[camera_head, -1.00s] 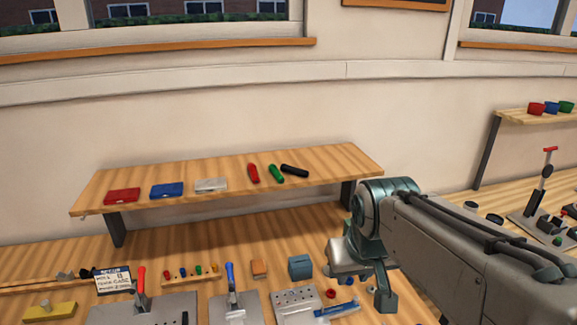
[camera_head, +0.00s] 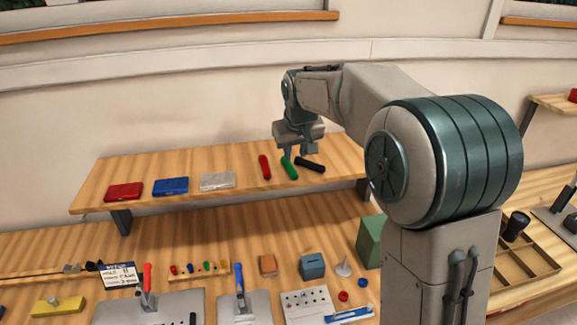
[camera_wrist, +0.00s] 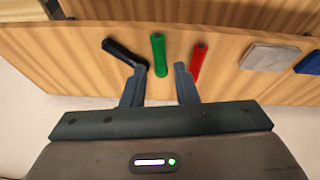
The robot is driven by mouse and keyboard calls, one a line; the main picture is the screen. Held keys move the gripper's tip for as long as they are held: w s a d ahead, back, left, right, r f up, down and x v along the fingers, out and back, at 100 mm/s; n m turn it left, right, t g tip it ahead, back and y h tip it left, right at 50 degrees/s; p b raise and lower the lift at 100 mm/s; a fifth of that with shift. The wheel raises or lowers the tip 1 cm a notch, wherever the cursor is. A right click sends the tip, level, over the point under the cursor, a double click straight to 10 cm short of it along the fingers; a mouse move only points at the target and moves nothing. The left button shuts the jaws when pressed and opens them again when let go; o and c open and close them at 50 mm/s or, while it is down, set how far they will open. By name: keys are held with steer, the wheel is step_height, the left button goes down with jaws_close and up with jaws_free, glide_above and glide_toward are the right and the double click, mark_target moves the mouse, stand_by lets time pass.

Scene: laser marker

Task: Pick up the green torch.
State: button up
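The green torch (camera_head: 289,168) lies on the raised wooden shelf (camera_head: 110,178), between a red torch (camera_head: 264,167) and a black torch (camera_head: 310,165). My gripper (camera_head: 301,152) is over the shelf, just above and behind the green torch. In the wrist view my gripper (camera_wrist: 160,75) is open and empty. The green torch (camera_wrist: 158,54) is between and slightly beyond the fingertips there. The black torch (camera_wrist: 124,55) is by the left finger and the red torch (camera_wrist: 198,62) by the right finger; I cannot tell whether they touch.
A red case (camera_head: 124,192), a blue case (camera_head: 171,186) and a grey case (camera_head: 217,180) lie left on the shelf. The bench below holds clamps, a blue box (camera_head: 312,265) and a green box (camera_head: 371,241). The wall stands behind the shelf.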

mark_target(294, 172)
steer(key=b+x, duration=0.3)
steer(key=x, duration=0.7)
steer(key=shift+d, duration=0.15)
jaws_close()
